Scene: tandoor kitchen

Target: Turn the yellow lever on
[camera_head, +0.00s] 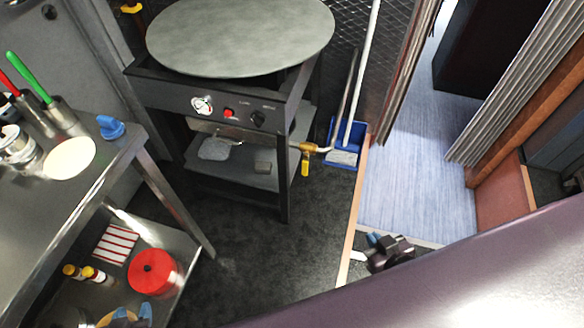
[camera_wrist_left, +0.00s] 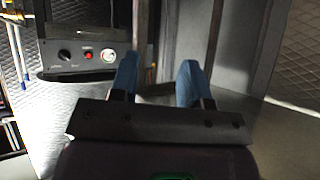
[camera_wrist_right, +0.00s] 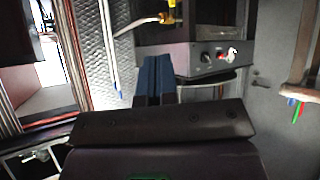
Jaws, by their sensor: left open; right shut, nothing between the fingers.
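The yellow lever (camera_head: 305,166) hangs down from a brass valve (camera_head: 307,147) on the pipe at the stove's right front leg in the head view. It also shows at the top of the right wrist view (camera_wrist_right: 171,4), partly cut off by the edge. My right gripper (camera_head: 376,240) is shut and empty, low and to the right of the lever, clearly apart from it. Its blue fingers (camera_wrist_right: 154,78) are together in the right wrist view.
The stove (camera_head: 230,112) carries a large round plate (camera_head: 240,38). A blue dustpan (camera_head: 342,160) with upright poles stands just right of the lever. A steel table (camera_head: 30,215) with a red pot (camera_head: 154,272) below is at left. The dark floor (camera_head: 250,245) between is clear.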

